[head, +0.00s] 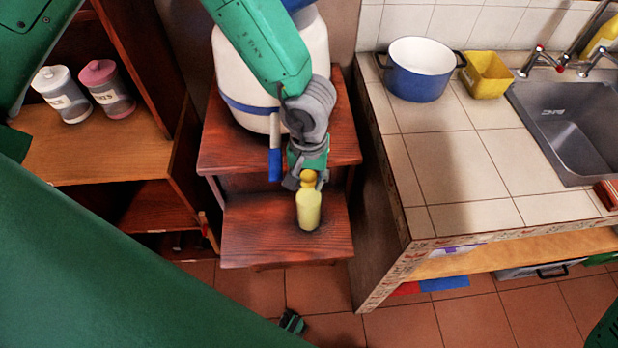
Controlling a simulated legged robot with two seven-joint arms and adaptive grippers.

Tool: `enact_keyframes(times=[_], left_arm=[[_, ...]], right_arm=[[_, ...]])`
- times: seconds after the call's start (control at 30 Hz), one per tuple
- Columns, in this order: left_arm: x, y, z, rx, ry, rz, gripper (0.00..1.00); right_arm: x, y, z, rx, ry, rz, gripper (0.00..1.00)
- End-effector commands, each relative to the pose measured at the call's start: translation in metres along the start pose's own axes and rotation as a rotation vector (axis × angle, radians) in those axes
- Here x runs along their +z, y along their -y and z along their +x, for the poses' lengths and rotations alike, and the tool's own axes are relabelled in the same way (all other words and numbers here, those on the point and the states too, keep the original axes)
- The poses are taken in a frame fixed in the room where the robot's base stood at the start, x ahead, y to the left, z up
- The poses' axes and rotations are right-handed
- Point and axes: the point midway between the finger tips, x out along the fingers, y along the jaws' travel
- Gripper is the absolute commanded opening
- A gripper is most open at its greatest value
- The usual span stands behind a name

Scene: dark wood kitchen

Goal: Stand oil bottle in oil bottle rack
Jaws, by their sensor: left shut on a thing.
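The oil bottle (308,212) is pale yellow with a darker yellow cap. It is roughly upright over the lower step of a two-step dark wood stand (250,237). I cannot tell whether its base touches the step. My left gripper (309,181) comes down from above and is shut on the bottle at its cap and neck. The gripper's fingers partly hide the cap. No separate part clearly looks like an oil bottle rack, and I cannot tell whether the wood stand is it.
A white container with a blue band (240,85) stands on the upper step behind my arm. The tiled counter (465,160) rises close on the right, with a blue pot (418,75), yellow tub (487,75) and sink (575,125). A shelf with two jars (62,95) is left.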

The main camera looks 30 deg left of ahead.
Motion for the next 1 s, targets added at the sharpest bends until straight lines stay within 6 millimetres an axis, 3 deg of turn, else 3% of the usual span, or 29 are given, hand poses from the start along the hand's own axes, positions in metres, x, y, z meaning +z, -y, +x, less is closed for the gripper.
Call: enact_keyframes(times=[0.33, 0.37, 0.4, 0.73, 1.0], left_arm=[[0.000, -0.001, 0.002, 0.002, -0.001, 0.000, 0.00], [0.000, 0.000, 0.003, 0.001, -0.001, 0.000, 0.29], [0.000, 0.000, 0.002, 0.002, -0.001, 0.000, 0.35], [-0.001, -0.001, -0.003, 0.002, -0.002, -0.002, 0.35], [-0.001, -0.001, -0.053, 0.005, -0.003, -0.003, 0.35]], right_arm=[[0.000, 0.000, -0.001, 0.000, 0.000, 0.000, 0.00], [0.000, 0.000, -0.001, 0.000, 0.000, 0.000, 0.00], [0.000, 0.000, -0.001, 0.000, 0.000, 0.000, 0.00], [0.000, 0.000, -0.001, 0.000, 0.000, 0.000, 0.00], [0.000, 0.000, -0.009, 0.000, 0.000, 0.000, 0.00]])
